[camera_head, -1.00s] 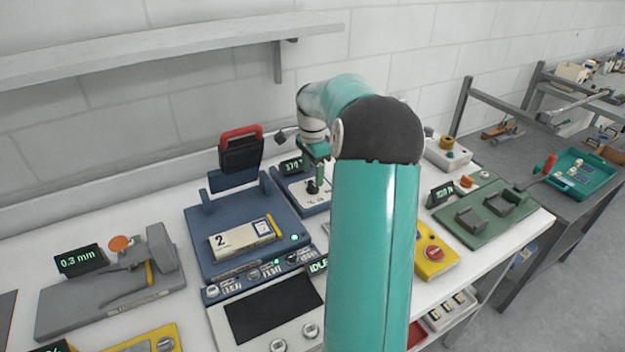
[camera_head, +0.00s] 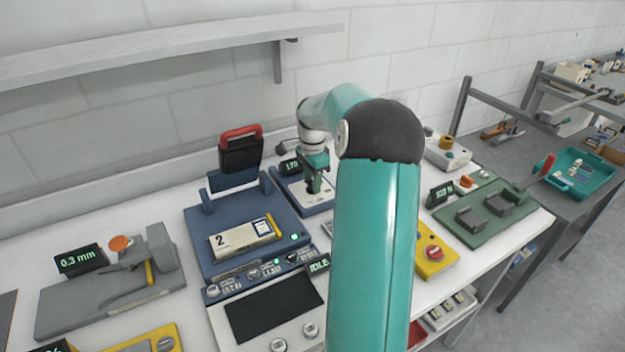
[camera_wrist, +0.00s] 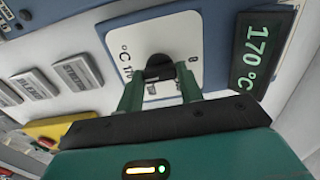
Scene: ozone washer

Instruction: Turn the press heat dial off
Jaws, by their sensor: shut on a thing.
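The heat dial (camera_wrist: 158,62) is a black knob on a white plate (camera_wrist: 192,22) marked with °C, on a blue press unit (camera_head: 290,200). The green display (camera_wrist: 262,50) beside it reads 170 °C in the wrist view. My gripper (camera_wrist: 160,78) has one finger on each side of the dial and is shut on it. In the head view my gripper (camera_head: 313,188) points down onto the plate and mostly hides the dial. Which mark the dial points to is not clear.
A larger blue machine (camera_head: 205,245) with a red-handled lid stands left of the dial unit. A yellow box (camera_head: 438,262) with a red knob and a green fixture (camera_head: 500,228) are to the right. My arm hides part of the bench.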

